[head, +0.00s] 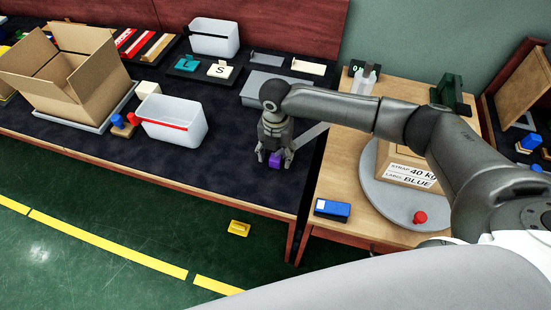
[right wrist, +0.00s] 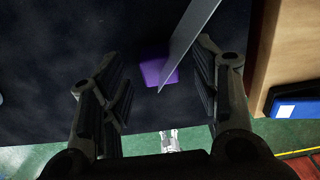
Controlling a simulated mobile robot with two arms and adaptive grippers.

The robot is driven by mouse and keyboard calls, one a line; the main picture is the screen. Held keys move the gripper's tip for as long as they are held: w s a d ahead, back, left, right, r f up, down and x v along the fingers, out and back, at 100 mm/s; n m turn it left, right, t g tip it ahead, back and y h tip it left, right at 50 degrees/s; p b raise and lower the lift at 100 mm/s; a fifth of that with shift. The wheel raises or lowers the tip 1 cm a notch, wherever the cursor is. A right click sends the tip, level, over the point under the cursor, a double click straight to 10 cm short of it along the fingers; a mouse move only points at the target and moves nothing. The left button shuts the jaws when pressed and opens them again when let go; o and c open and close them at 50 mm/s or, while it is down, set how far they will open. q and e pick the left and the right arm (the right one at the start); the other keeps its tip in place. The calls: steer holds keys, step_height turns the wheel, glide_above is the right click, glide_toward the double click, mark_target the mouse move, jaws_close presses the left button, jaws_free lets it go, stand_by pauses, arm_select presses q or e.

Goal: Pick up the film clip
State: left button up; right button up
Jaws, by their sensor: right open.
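A small purple block (head: 275,160), likely the film clip, lies on the dark mat near the front right of the long table. In the right wrist view the purple block (right wrist: 153,73) sits between my fingers, with a gap on each side. A thin grey strip (right wrist: 190,42) passes across its right side and partly hides it. In the head view the strip (head: 309,135) slants up to the right from the gripper. My right gripper (head: 274,156) is open, pointing down over the purple block. My left gripper is not in view.
A white bin (head: 172,121) with a red edge stands left of the gripper, and a cardboard box (head: 65,70) farther left. The wooden side table (head: 335,180) carries a blue box (head: 332,209) and a turntable (head: 385,208). Dark mat left of the gripper is free.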

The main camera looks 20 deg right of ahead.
steer(key=shift+f, duration=1.3)
steer(key=shift+c, duration=0.7)
steer(key=c, duration=0.9)
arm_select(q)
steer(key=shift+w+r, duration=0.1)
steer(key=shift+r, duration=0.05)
arm_select(e)
steer(key=shift+r, duration=0.15)
